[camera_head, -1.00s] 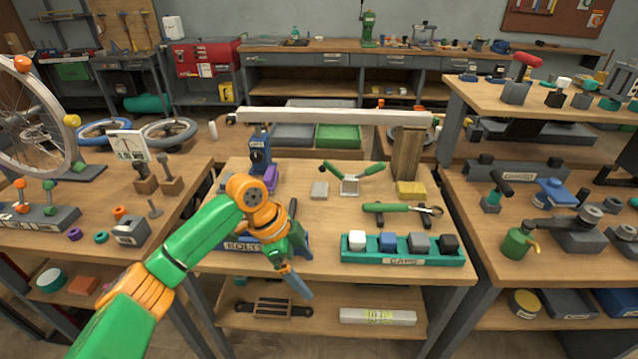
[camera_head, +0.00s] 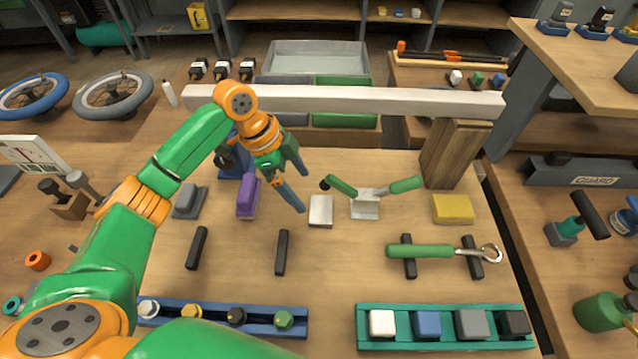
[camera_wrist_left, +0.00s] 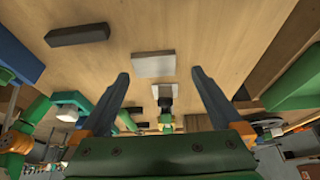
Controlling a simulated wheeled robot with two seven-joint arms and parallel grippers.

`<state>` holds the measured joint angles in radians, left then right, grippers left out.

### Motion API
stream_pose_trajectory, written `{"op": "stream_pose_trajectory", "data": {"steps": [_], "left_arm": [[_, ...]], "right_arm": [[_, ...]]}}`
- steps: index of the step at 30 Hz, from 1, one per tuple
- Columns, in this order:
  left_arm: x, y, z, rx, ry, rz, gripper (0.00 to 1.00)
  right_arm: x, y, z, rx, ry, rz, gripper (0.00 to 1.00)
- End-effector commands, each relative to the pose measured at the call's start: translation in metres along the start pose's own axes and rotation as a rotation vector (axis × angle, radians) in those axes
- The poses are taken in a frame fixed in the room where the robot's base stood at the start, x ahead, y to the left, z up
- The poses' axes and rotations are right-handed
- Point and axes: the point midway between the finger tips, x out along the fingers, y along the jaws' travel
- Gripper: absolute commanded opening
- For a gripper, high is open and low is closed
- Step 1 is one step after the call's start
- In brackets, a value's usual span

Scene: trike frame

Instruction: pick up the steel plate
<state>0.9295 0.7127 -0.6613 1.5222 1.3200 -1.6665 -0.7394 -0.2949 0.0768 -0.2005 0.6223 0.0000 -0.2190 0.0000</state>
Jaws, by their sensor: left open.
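The steel plate (camera_head: 320,211) is a small, flat, pale grey block lying on the workbench (camera_head: 340,290). My left gripper (camera_head: 301,191) is open and empty, just left of the plate in the head view, fingers pointing down and to the right. In the left wrist view the plate (camera_wrist_left: 153,64) shows between and slightly beyond the two open fingertips (camera_wrist_left: 160,74), apart from both. The remaining height above the bench is hard to tell. My right gripper is not in view.
A green-handled tool with a grey plate (camera_head: 365,204) stands close right of the steel plate. A purple block (camera_head: 248,197) is to the left. A white beam (camera_head: 400,100) spans behind, near a wooden post (camera_head: 455,154). A yellow block (camera_head: 452,209) lies further right.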

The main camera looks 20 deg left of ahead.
Motion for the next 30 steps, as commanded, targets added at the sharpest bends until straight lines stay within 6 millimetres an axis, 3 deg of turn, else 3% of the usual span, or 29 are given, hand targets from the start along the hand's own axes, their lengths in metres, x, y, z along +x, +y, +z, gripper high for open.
{"op": "stream_pose_trajectory", "data": {"steps": [10,18,20,27,30], "left_arm": [[0.059,-0.001,-0.01,-0.001,0.0,0.003,1.0],[0.071,0.001,-0.007,-0.001,-0.007,0.009,1.0],[0.071,0.002,-0.006,-0.002,-0.009,0.011,0.87],[0.072,0.003,-0.005,-0.004,-0.01,0.015,0.22],[0.072,0.003,-0.005,-0.005,-0.01,0.015,0.0]], "right_arm": [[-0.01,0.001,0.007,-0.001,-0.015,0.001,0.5],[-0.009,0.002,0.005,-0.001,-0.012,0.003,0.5],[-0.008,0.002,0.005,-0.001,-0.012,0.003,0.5],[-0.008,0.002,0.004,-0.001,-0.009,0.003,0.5],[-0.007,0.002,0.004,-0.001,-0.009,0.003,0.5]]}}
